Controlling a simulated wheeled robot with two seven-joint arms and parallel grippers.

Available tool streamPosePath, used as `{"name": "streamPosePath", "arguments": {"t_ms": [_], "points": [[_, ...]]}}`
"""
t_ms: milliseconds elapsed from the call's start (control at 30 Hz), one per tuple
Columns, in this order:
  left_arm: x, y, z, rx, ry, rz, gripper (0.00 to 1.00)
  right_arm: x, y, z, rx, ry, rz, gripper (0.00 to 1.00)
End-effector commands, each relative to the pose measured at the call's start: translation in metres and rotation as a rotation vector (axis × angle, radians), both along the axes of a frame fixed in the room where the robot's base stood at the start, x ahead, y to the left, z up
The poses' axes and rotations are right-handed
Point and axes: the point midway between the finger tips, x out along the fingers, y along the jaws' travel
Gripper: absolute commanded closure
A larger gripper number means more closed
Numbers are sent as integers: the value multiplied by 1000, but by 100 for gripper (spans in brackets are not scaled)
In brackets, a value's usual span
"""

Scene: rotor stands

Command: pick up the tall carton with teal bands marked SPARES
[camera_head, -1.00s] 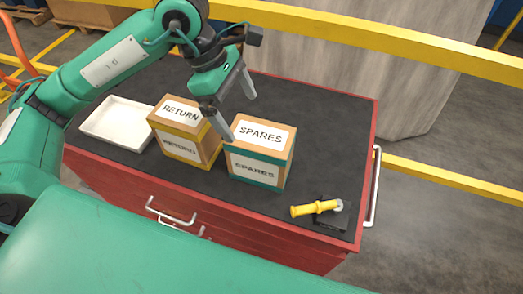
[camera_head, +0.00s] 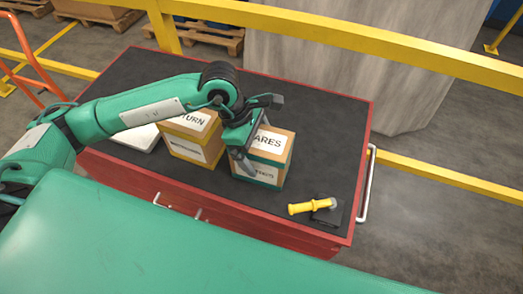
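The SPARES carton (camera_head: 269,157) is brown with teal bands and white labels. It stands upright on the black top of the red cabinet, right of the RETURN carton. My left gripper (camera_head: 250,149) is over the left side of the SPARES carton, pointing down. One finger shows in front of the carton's near left face, covering part of the lettering. The other finger is mostly hidden behind the hand and carton. The fingers look spread apart. I cannot tell whether they touch the carton. My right gripper is not in view.
The RETURN carton (camera_head: 196,142), with yellow bands, stands close on the left. A white tray (camera_head: 140,138) is partly hidden behind my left arm. A yellow-handled tool (camera_head: 308,207) lies at the front right. The cabinet top (camera_head: 325,125) is clear behind and right.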

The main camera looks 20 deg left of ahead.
Motion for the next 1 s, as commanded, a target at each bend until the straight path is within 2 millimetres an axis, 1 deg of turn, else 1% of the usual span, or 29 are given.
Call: {"name": "streamPosePath", "arguments": {"t_ms": [200, 267, 300, 367, 500, 533, 567, 833, 1000], "points": [[0, 0, -1, 0, -1, 0, 0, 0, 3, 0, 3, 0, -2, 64], [0, 0, -1, 0, -1, 0, 10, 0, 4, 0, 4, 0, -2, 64], [0, 0, -1, 0, -1, 0, 18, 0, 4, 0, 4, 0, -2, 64], [0, 0, -1, 0, -1, 0, 29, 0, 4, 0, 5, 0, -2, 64], [0, 0, -1, 0, -1, 0, 57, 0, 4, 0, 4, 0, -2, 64], [0, 0, -1, 0, -1, 0, 63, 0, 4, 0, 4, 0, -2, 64], [1, -1, 0, -2, -3, 0, 65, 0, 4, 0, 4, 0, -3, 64], [1, -1, 1, -2, -3, 0, 65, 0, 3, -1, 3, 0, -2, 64], [2, -1, 9, -3, -5, 2, 65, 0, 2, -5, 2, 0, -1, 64]]}}
